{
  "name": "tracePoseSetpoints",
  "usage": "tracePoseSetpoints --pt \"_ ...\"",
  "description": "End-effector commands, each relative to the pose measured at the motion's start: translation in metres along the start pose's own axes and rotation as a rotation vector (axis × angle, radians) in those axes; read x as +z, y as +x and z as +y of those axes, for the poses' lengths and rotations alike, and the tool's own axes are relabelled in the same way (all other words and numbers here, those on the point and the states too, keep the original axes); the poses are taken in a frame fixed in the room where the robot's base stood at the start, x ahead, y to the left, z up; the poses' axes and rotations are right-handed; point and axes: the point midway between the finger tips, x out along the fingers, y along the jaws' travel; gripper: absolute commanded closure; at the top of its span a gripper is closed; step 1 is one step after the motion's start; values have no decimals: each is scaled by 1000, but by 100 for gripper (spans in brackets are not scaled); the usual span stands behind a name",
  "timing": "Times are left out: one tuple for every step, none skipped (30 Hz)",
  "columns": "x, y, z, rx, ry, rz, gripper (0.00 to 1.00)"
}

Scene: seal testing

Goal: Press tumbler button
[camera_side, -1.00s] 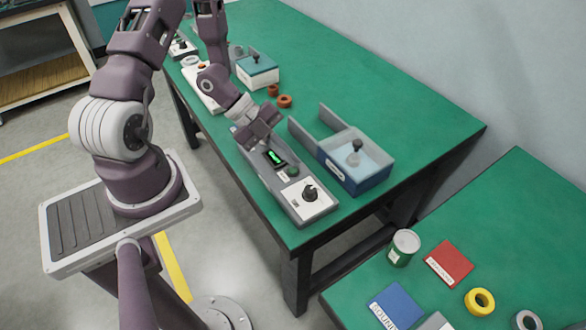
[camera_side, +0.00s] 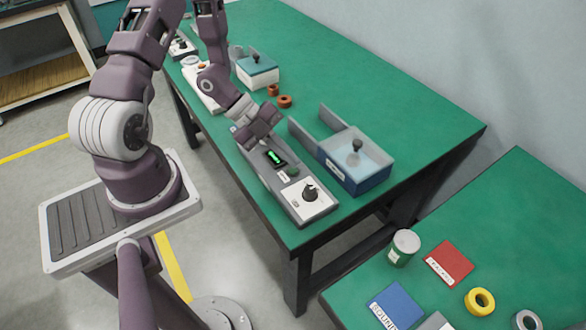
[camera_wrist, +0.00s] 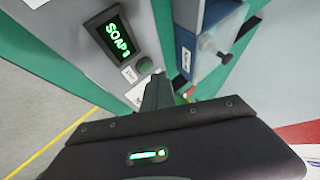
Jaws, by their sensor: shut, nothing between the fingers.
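A long grey control panel (camera_side: 262,180) lies along the near edge of the green table. It carries a lit green display (camera_side: 275,158), a round green button (camera_side: 291,172) with a small white label, and a black knob (camera_side: 311,192) on a white plate. The display also shows in the wrist view (camera_wrist: 116,37), with green characters. My gripper (camera_side: 268,140) is over the panel, close to the display end. Contact with the button cannot be told.
A blue and grey box (camera_side: 345,180) with a clear lid and dark knob stands right beside the panel. Orange rings (camera_side: 285,101) and a white box with a teal lid (camera_side: 257,75) lie farther back. The table's right side is clear.

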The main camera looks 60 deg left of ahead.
Motion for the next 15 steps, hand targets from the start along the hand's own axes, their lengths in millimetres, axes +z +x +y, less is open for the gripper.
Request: tracePoseSetpoints --pt "0 0 0 0 0 0 100" --pt "0 0 0 0 0 0 100" --pt "0 0 0 0 0 0 100" --pt "0 0 0 0 0 0 100" --pt "0 0 0 0 0 0 100" --pt "0 0 0 0 0 0 100" --pt "0 0 0 0 0 0 100" --pt "1 1 1 0 -1 0 100" --pt "1 2 2 0 -1 1 100" --pt "2 3 2 1 -2 1 100" --pt "2 4 3 1 -2 1 100" --pt "3 5 4 1 -1 1 100" --pt "4 5 4 1 -1 1 100" --pt "4 6 4 0 -1 0 100" --pt "4 6 4 0 -1 0 100"
